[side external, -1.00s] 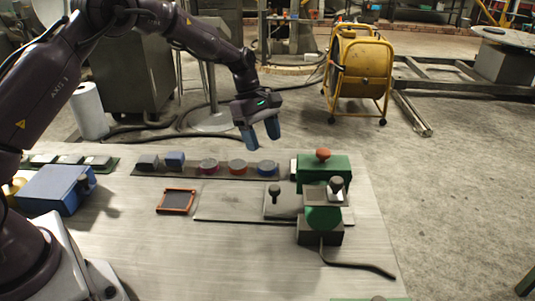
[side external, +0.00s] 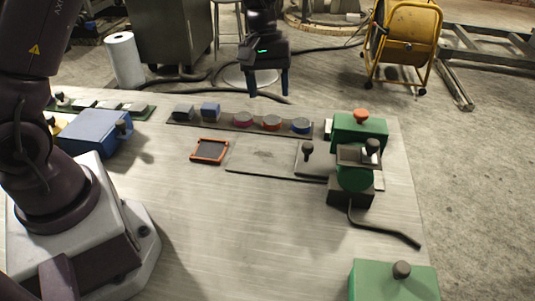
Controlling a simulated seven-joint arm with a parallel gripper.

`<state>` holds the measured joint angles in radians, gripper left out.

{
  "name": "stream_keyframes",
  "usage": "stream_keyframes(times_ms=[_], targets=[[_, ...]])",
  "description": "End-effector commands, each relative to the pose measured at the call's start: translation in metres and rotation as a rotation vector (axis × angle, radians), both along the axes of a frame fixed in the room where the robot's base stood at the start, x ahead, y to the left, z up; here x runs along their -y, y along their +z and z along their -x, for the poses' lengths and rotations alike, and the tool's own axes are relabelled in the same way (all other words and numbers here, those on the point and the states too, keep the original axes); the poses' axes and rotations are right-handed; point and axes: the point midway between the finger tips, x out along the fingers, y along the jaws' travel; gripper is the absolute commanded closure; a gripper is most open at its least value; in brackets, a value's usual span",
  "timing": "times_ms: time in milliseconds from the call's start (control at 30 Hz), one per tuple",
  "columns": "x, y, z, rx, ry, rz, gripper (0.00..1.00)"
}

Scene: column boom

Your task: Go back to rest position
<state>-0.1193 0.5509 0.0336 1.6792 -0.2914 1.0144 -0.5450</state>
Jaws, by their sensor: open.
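My gripper (side external: 269,88) hangs above and behind the far edge of the table (side external: 215,215), its two blue fingers pointing down. The fingers are apart with nothing between them. It is clear of the strip of parts below it. The upper part of my arm above the gripper is cut off by the top of the picture.
A dark strip (side external: 222,127) with blocks and round discs lies along the far edge. A small orange-rimmed tray (side external: 209,151), a green device (side external: 355,175), a blue box (side external: 92,136) and a green box (side external: 395,281) stand on the table. The front middle is bare.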

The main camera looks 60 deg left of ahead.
Motion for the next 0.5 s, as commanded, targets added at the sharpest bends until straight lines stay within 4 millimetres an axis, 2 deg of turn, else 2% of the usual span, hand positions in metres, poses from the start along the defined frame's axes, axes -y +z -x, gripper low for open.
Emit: stream_keyframes(times_ms=[33, 200, 333, 500], targets=[[0.002, 0.016, 0.013, 0.034, -0.07, -0.017, 0.42], [0.007, 0.06, 0.064, 0.147, -0.33, -0.092, 0.42], [0.01, 0.087, 0.106, 0.232, -0.509, -0.157, 0.42], [0.014, 0.11, 0.159, 0.342, -0.695, -0.251, 0.42]])
